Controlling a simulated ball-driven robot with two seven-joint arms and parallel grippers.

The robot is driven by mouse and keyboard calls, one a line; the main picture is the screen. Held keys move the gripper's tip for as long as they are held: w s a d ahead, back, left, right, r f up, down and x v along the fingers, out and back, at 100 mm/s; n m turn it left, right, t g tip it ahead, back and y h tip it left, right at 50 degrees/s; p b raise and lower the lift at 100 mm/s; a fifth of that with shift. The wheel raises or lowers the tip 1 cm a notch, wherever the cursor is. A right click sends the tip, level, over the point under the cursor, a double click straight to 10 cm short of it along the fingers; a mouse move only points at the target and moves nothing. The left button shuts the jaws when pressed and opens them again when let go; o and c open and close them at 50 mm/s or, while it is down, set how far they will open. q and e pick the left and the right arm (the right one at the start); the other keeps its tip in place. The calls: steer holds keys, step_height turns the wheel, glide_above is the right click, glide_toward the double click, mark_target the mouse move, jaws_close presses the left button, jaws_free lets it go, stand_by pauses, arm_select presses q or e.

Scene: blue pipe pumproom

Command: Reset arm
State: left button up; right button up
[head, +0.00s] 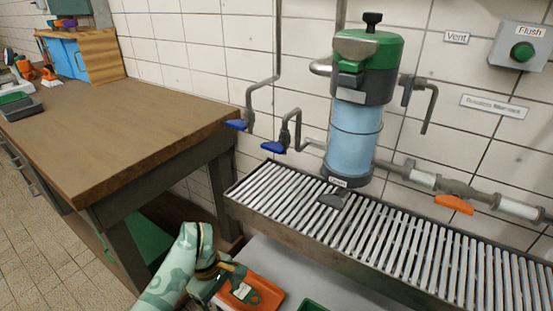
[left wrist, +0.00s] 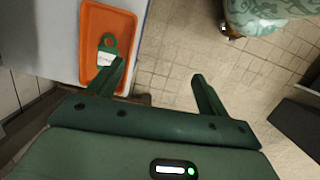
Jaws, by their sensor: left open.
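My left arm comes in at the bottom of the head view, and my left gripper (head: 228,282) is low beside an orange tray (head: 264,297). In the left wrist view the two fingers of my left gripper (left wrist: 160,72) are spread apart with nothing between them, only tiled floor behind. The orange tray (left wrist: 93,22) is at the upper left there, next to the left finger. A green tag with a white label (left wrist: 107,50) lies in it. My right gripper is in neither view.
A wooden workbench (head: 110,120) stands at the left. A slatted drain grate (head: 290,205) runs along the tiled wall under a blue filter housing (head: 353,137). Blue-handled valves (head: 273,147), an orange valve handle (head: 454,205) and a flush button box (head: 522,47) are on the wall side.

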arm_select(q)
steer(key=w+a+r+n+t+y, duration=0.3)
steer(key=w+a+n+t+y, duration=0.2)
steer(key=w+a+t+y, duration=0.8)
steer(key=s+d+f+m+t+h, duration=0.25)
steer(key=s+f+m+h, duration=0.25)
steer(key=f+m+h, duration=0.45)
steer(key=s+d+f+m+g+h, duration=0.1)
steer(key=s+f+m+g, duration=0.3)
steer(key=s+f, duration=0.9)
steer(key=s+d+f+m+g+h, duration=0.15)
steer(key=s+f+m+g, duration=0.3)
steer(key=s+f, duration=0.9)
steer(key=s+a+r+m+g+y, duration=0.15)
steer(key=s+g, duration=0.25)
steer(key=s, duration=1.5)
steer(key=s+a+m+g+h, duration=0.1)
steer(key=s+a+g, duration=0.2)
steer(key=s, duration=1.7)
steer(key=w+r+t+p, duration=0.1)
steer(key=w+r+p, duration=0.2)
steer(key=r+p, duration=0.8)
steer(key=shift+w+d+r+p, duration=0.3)
steer(key=shift+d+p, duration=0.05)
steer(key=shift+p, duration=0.65)
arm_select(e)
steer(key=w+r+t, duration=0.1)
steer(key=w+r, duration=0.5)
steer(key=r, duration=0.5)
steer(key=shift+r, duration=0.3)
